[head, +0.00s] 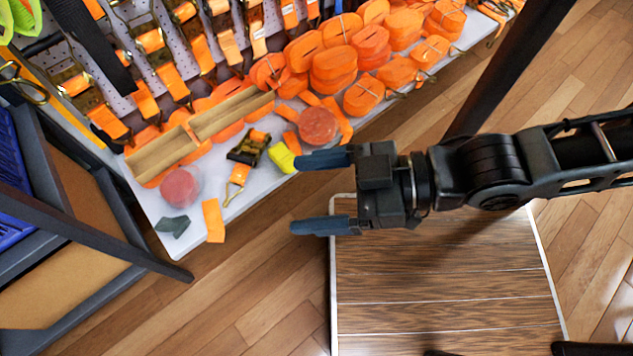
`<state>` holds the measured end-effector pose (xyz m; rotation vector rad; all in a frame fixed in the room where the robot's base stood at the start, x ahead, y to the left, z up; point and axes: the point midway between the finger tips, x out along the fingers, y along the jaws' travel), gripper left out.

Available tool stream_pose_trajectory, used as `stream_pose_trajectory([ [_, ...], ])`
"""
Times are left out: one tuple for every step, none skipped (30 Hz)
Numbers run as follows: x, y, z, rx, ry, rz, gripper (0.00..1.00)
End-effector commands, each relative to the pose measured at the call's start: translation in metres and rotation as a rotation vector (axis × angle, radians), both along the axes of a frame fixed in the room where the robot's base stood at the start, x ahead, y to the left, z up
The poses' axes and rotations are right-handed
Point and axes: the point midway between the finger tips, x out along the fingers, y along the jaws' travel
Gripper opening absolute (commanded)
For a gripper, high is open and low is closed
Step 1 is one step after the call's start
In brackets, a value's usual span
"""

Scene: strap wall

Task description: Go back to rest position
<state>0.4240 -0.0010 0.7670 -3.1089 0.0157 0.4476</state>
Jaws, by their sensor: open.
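My gripper (322,193) is in the middle of the head view, its two blue-grey fingers spread apart and pointing left. It is open, with nothing between the fingers. My black arm reaches in from the right edge. The upper finger overlaps the front edge of a white shelf (143,205) in the picture, close to a yellow piece (281,157) and a round red piece (318,126). I cannot tell whether it touches anything.
Orange strap rolls (335,63) crowd the shelf, with ratchet straps on the pegboard (140,60) behind. A ratchet buckle (249,146) lies near the shelf front. A dark post (510,65) stands at upper right. A wood-topped platform (445,290) lies below the arm. Open floor (245,290) shows lower left.

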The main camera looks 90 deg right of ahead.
Motion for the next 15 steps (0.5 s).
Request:
stream_pose_trajectory([
  [-0.002,0.001,0.005,0.001,-0.009,0.008,0.83],
  [-0.002,0.001,0.007,0.001,-0.013,0.01,0.83],
  [-0.002,0.001,0.008,0.001,-0.016,0.012,0.83],
  [-0.002,0.001,0.008,0.001,-0.017,0.012,0.83],
  [-0.002,0.001,0.008,0.001,-0.017,0.012,0.83],
  [-0.002,0.001,0.008,0.001,-0.017,0.011,0.83],
  [-0.002,0.001,0.008,0.001,-0.017,0.011,0.83],
  [-0.002,0.001,0.008,0.001,-0.017,0.011,0.83],
  [-0.002,0.001,0.008,0.001,-0.016,0.011,0.83],
  [-0.002,0.001,0.008,0.001,-0.016,0.011,0.83],
  [-0.002,0.001,0.008,0.001,-0.016,0.011,0.83],
  [-0.002,0.001,0.01,0.001,-0.016,0.01,0.83],
  [-0.002,0.001,0.012,0.001,-0.016,0.01,0.83],
  [-0.002,0.001,0.014,0.001,-0.016,0.01,0.83],
  [-0.002,0.001,0.019,0.001,-0.016,0.01,0.83],
])
